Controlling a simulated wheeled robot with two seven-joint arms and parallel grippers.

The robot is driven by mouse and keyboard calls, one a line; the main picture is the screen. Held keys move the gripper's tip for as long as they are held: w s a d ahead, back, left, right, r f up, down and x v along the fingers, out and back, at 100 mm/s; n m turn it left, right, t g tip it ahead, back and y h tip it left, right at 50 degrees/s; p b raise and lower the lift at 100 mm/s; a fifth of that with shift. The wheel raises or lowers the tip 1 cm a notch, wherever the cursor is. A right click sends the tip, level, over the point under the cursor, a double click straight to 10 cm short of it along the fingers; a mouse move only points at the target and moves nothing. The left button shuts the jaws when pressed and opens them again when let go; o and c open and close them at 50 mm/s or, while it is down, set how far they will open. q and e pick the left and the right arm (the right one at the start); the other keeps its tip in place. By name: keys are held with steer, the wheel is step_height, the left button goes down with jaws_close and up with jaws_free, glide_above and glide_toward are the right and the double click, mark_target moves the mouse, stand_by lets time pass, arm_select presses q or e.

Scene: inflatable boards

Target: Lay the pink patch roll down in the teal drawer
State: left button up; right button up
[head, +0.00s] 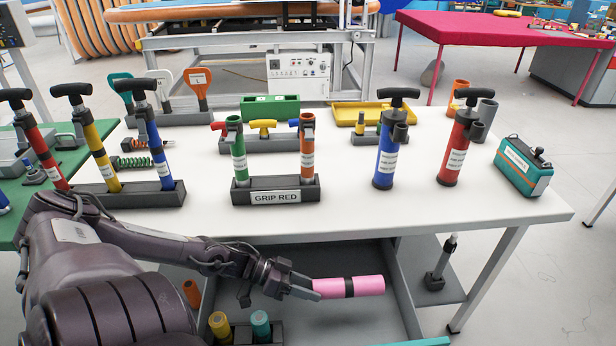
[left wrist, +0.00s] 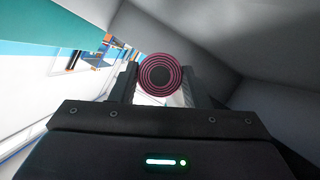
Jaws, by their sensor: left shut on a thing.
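The pink patch roll (head: 370,286), with a dark band around its middle, is held by my left gripper (head: 308,287). The roll lies roughly level, sticking out to the right of the fingers. In the left wrist view its round end, with dark and pink rings (left wrist: 160,74), shows between the two fingers. The open drawer under the white table shows a teal front edge (head: 424,342) at the bottom of the head view and grey inside. The roll appears above the drawer's opening; its exact height is unclear. My right gripper is not in view.
The white table (head: 345,225) overhangs behind the roll. A small pump (head: 440,270) stands on a shelf at right.

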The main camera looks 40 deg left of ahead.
arm_select(q)
steer(key=shift+f+b, duration=0.4)
steer(key=shift+f, duration=0.7)
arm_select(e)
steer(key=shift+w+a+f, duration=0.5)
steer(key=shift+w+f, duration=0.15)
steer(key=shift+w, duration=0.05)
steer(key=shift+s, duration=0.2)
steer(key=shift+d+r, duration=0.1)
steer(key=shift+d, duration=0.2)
arm_select(q)
steer(key=shift+r+p, duration=0.1)
steer(key=shift+p, duration=0.25)
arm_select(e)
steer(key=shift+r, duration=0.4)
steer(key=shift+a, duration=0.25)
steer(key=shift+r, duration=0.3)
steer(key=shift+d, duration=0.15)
